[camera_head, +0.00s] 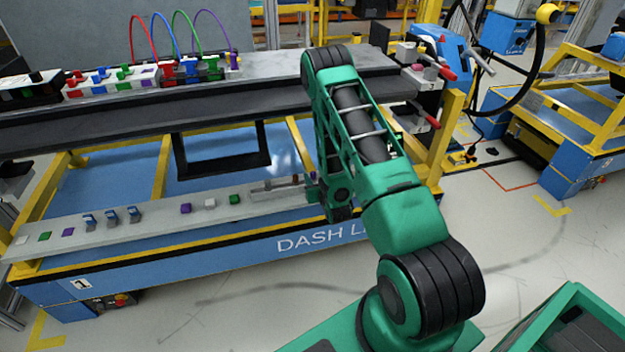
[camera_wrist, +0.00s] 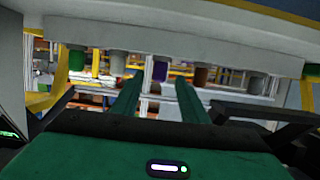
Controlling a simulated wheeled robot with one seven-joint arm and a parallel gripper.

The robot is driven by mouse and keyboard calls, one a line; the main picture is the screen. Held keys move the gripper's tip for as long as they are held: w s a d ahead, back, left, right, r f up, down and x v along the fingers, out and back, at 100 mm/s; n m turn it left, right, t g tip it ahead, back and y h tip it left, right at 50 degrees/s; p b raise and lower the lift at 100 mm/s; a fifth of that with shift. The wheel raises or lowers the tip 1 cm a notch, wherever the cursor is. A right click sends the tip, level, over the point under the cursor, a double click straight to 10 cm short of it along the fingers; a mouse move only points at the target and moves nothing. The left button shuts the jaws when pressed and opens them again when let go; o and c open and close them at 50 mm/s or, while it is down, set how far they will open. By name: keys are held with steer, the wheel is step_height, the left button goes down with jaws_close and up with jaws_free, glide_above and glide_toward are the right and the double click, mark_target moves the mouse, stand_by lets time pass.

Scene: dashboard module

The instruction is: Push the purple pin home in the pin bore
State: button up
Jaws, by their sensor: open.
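In the wrist view, the purple pin (camera_wrist: 160,69) sticks out from the underside of a pale grey rail (camera_wrist: 165,42). The two green fingers of my gripper (camera_wrist: 157,84) are apart, and the purple pin appears in the gap between their tips. I cannot tell how deep the pin sits or whether a finger touches it. The pin bore is hidden. In the head view, my gripper (camera_head: 340,208) is at the right end of the grey front ledge (camera_head: 160,222), largely hidden by my arm. A small purple piece (camera_head: 313,176) shows beside my arm there.
In the head view, purple (camera_head: 186,208), white (camera_head: 210,203) and green (camera_head: 235,199) pieces stand along the ledge. A dark beam (camera_head: 190,118) crosses above. The floor in front is clear.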

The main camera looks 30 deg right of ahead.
mark_target(312, 171)
steer(key=shift+x, duration=3.75)
steer(key=shift+r, duration=0.2)
jaws_close()
